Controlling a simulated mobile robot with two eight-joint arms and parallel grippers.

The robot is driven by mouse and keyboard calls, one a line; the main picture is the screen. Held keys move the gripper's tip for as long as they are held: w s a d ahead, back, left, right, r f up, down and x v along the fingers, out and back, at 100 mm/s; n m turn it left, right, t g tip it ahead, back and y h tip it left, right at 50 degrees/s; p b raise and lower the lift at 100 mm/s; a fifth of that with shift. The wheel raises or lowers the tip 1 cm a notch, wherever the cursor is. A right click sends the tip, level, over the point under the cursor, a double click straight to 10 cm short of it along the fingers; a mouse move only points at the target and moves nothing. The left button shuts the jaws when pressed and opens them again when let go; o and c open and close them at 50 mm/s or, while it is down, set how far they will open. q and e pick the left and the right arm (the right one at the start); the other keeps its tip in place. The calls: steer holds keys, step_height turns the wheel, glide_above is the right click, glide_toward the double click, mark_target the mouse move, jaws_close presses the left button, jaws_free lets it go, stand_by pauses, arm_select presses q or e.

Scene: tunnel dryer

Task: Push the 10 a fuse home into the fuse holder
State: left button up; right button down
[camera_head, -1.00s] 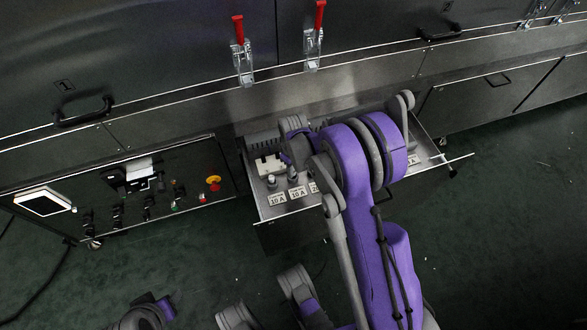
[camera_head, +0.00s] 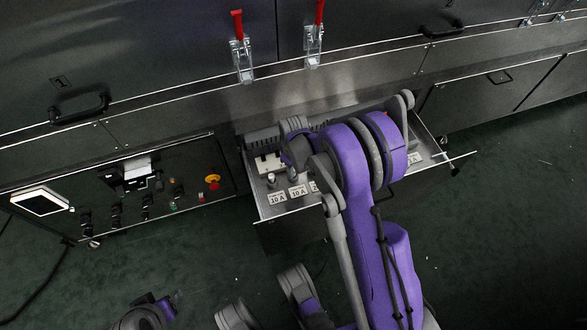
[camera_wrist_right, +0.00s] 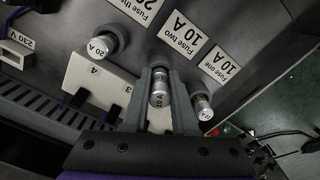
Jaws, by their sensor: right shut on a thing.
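My right gripper (camera_wrist_right: 161,78) is shut on a silver-capped cylindrical fuse (camera_wrist_right: 158,93) in the right wrist view. The fuse stands between the two grey fingers, below the label "Fuse two 10 A" (camera_wrist_right: 187,36). Its seat is hidden, so I cannot tell how deep it sits. A second fuse (camera_wrist_right: 203,107) stands to the right, by the "Fuse one 10 A" label (camera_wrist_right: 220,65); it also shows in the head view (camera_head: 271,181). In the head view my right gripper (camera_head: 291,168) is low over the open drawer, its fingertips mostly hidden.
A 20 A fuse (camera_wrist_right: 101,45) stands left of the held one. A white terminal block (camera_wrist_right: 97,82) lies close to the gripper's left. The drawer (camera_head: 310,207) is open below the dryer, with a control panel (camera_head: 140,190) to its left.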

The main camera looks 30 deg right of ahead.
steer(key=c, duration=0.6)
jaws_free()
step_height(320, 180, up, 11)
steer(key=p, duration=0.3)
steer(key=shift+f, duration=0.1)
